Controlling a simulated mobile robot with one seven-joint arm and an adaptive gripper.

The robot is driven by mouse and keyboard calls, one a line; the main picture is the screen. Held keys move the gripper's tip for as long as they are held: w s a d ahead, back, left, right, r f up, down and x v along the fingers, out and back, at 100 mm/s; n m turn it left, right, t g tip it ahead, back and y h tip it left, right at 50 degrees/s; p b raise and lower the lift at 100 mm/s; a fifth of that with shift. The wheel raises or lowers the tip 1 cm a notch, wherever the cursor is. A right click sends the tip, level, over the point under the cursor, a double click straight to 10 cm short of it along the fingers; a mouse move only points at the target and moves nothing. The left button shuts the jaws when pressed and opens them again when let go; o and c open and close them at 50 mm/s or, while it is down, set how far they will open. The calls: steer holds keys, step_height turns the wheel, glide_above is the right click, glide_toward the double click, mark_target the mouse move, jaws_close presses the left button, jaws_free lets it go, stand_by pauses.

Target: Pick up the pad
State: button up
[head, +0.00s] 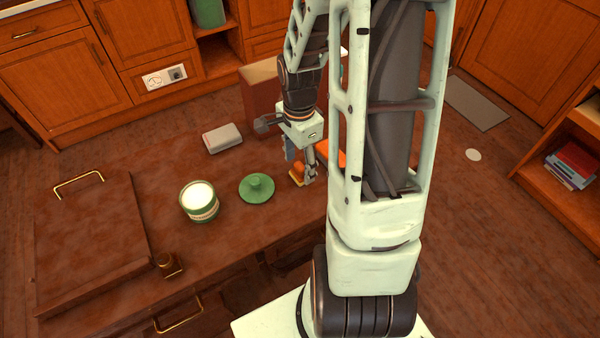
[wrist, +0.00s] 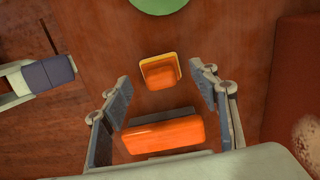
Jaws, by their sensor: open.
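A small orange pad with a yellow edge (head: 297,179) lies on the brown worktop beside the green lid. In the wrist view the pad (wrist: 158,72) sits close to the line between the fingertips. My gripper (head: 301,168) is open above the worktop, its fingers pointing down. In the wrist view my gripper (wrist: 161,80) shows one finger on each side, apart from the pad, with nothing held. I cannot tell how high the fingertips are above the pad. A larger orange block (wrist: 162,134) shows nearer the wrist camera; in the head view my arm partly hides orange there.
A green knobbed lid (head: 257,188) lies left of the pad, with an open green tin (head: 199,203) beyond it. A grey-white block (head: 222,138) and a tall brown box (head: 262,95) stand farther back. A brown panel with a brass handle (head: 88,230) lies at left.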

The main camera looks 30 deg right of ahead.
steer(key=shift+f, duration=0.95)
steer(key=c, duration=1.2)
steer(key=shift+c, duration=0.2)
steer(key=shift+r, duration=0.1)
